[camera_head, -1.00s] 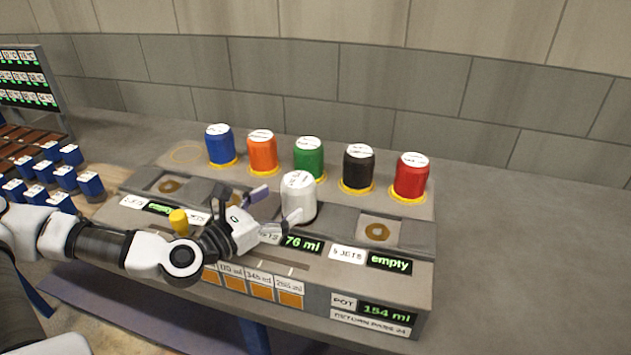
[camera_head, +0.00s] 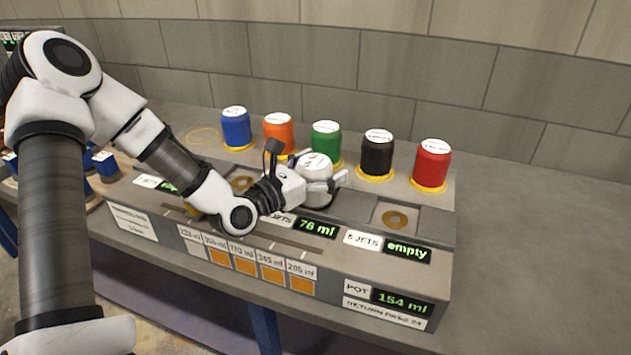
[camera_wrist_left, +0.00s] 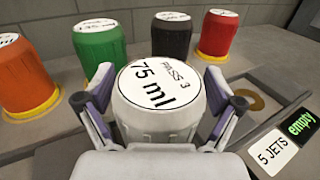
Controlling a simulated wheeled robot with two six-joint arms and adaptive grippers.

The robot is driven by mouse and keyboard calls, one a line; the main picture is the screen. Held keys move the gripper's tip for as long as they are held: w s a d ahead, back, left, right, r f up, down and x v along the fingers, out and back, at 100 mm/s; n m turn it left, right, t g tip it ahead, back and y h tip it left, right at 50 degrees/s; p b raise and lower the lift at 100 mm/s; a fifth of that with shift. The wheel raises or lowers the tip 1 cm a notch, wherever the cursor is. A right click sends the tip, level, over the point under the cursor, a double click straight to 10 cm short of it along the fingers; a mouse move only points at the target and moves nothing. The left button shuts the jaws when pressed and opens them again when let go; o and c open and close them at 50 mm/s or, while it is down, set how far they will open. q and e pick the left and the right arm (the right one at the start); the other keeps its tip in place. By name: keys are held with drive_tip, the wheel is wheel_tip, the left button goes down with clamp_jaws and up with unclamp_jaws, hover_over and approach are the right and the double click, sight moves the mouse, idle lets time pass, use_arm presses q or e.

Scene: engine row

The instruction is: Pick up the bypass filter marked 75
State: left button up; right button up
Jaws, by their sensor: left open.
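The white canister (camera_head: 316,166) stands upright in a slot of the grey bench unit, behind the 76 ml display. In the left wrist view its white top (camera_wrist_left: 156,85) reads "PASS 3" and "75 ml". My left gripper (camera_head: 318,170) is open, with one finger on each side of the canister. In the left wrist view the fingers (camera_wrist_left: 162,95) flank its body closely; I cannot tell whether they touch it. My right gripper is out of view.
Blue (camera_head: 236,128), orange (camera_head: 279,132), green (camera_head: 326,143), black (camera_head: 377,153) and red (camera_head: 433,162) canisters stand on yellow rings close behind. The bench at far right is clear.

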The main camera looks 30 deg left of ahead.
use_arm(q)
drive_tip(key=shift+w+d+f, duration=0.1)
drive_tip(key=shift+w, duration=0.25)
drive_tip(key=shift+s, duration=0.1)
drive_tip(key=shift+c, duration=1.3)
drive_tip(key=c, duration=1.3)
drive_tip(key=shift+r, duration=0.2)
drive_tip(key=shift+c, duration=0.3)
